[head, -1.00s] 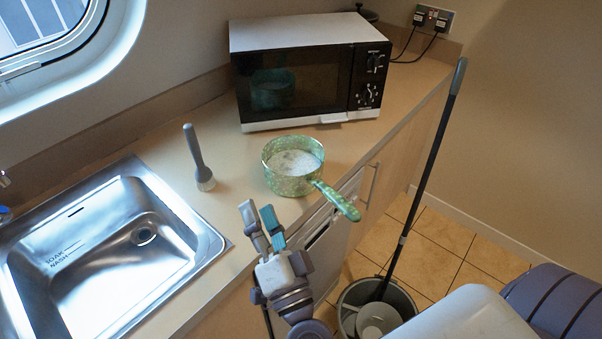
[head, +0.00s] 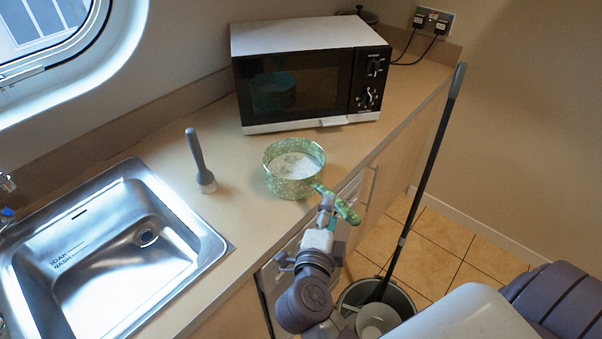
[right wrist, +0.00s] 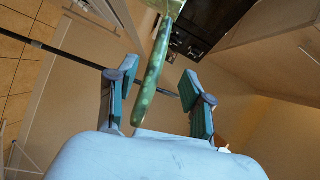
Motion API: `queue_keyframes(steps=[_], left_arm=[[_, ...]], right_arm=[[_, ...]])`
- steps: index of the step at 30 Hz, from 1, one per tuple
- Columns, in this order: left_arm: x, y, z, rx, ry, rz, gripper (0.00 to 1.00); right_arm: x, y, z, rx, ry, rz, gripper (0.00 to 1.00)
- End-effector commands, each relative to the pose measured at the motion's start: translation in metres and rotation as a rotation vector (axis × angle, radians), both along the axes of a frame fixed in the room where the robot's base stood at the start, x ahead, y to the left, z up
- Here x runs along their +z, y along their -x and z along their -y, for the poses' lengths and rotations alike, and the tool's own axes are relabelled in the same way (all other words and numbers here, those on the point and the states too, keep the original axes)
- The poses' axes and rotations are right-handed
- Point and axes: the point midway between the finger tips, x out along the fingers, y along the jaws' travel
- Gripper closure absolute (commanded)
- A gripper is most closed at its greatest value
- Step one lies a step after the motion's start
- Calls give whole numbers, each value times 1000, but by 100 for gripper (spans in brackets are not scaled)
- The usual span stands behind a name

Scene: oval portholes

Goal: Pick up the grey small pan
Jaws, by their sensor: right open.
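The only pan in view is a small green speckled saucepan (head: 285,186), not a grey one. It stands upright on the counter in front of the microwave, with pale contents or a pale inside. Its green handle (head: 345,206) sticks out past the counter's front edge. My right gripper (head: 327,208) is at the handle. In the right wrist view the handle (right wrist: 153,85) lies between the two teal-padded fingers (right wrist: 156,80), with gaps on both sides. The gripper is open. My left gripper does not show.
The microwave (head: 305,75) stands behind the pan. A grey-handled brush (head: 198,160) stands upright to its left, beside the steel sink (head: 125,255). A bucket (head: 398,295) with a long pole (head: 420,185) stands on the floor at right.

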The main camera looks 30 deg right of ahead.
Motion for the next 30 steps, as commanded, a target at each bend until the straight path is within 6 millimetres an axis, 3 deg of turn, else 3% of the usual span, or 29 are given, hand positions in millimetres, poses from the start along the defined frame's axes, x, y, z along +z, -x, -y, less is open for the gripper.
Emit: queue_keyframes(steps=[15,23,30], left_arm=[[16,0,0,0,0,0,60],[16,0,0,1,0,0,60],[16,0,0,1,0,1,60]], right_arm=[[-14,-40,36,2,2,2,49],[-16,-41,37,2,0,1,49],[-16,-41,37,2,0,1,89]])
